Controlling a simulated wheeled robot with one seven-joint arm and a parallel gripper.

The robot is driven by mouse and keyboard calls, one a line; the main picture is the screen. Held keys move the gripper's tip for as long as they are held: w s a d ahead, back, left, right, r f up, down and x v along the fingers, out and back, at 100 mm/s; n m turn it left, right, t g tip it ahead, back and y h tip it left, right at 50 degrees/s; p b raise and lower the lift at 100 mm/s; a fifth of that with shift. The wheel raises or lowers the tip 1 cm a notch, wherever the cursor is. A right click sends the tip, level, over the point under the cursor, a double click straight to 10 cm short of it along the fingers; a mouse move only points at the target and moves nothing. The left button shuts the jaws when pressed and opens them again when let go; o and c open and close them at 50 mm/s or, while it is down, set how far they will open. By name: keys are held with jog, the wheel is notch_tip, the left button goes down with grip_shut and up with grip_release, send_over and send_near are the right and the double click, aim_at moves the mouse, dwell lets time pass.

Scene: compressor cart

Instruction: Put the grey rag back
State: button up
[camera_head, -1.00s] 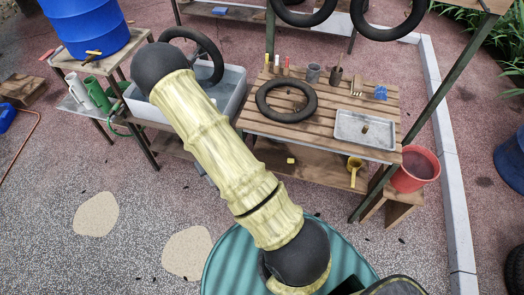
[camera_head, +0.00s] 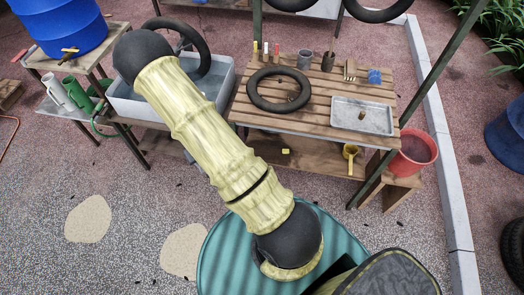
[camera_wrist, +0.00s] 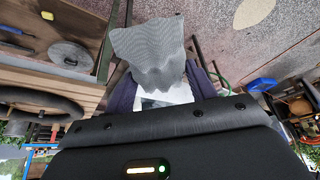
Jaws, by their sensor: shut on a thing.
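The grey rag (camera_wrist: 150,52) shows in the wrist view, a fine-ribbed cloth spread with a wavy edge, between the dark fingers of my gripper (camera_wrist: 160,82). My gripper is shut on it and holds it up, clear of the table. The fingertips are partly hidden behind the cloth. In the head view my arm crosses the middle of the picture, and neither my gripper nor the rag can be made out there.
A slatted wooden table (camera_head: 330,92) carries a black ring (camera_head: 281,89), a metal tray (camera_head: 362,116), cups and small tools. A grey water trough (camera_head: 215,88) stands left of it, beside a blue barrel (camera_head: 62,24). A red bucket (camera_head: 413,150) stands right. Open gravel lies lower left.

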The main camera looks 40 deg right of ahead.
jog(key=w+d+f+m+h+b, duration=0.1)
jog(key=d+f+m+b, duration=0.2)
jog(key=d+f+b, duration=0.5)
jog(key=w+d+f+m+g+h+b, duration=0.1)
jog(key=d+f+m+b, duration=0.2)
jog(key=d+f+b, duration=0.5)
jog(key=w+d+f+m+h+b, duration=0.1)
jog(key=d+f+m+b, duration=0.2)
jog(key=f+b, duration=2.3)
jog(key=d+b, duration=0.4)
jog(key=d, duration=0.1)
jog(key=shift+w+d+f+g+h+b, duration=0.15)
jog(key=shift+d+f+g+h+b, duration=0.1)
jog(key=shift+f+g+h+b, duration=0.1)
jog(key=shift+r, duration=0.15)
jog(key=shift+d+m, duration=0.1)
jog(key=shift+m, duration=0.2)
jog(key=w+d+b, duration=0.1)
jog(key=w+d, duration=0.2)
jog(key=d, duration=0.1)
jog(key=w+d+b, duration=0.2)
jog(key=w+d, duration=0.2)
jog(key=w+d+b, duration=0.1)
jog(key=w+d, duration=0.2)
jog(key=d, duration=0.1)
jog(key=shift+w+d, duration=0.25)
jog(key=shift+w, duration=0.05)
jog(key=shift+w+d, duration=0.3)
jog(key=shift+w, duration=0.05)
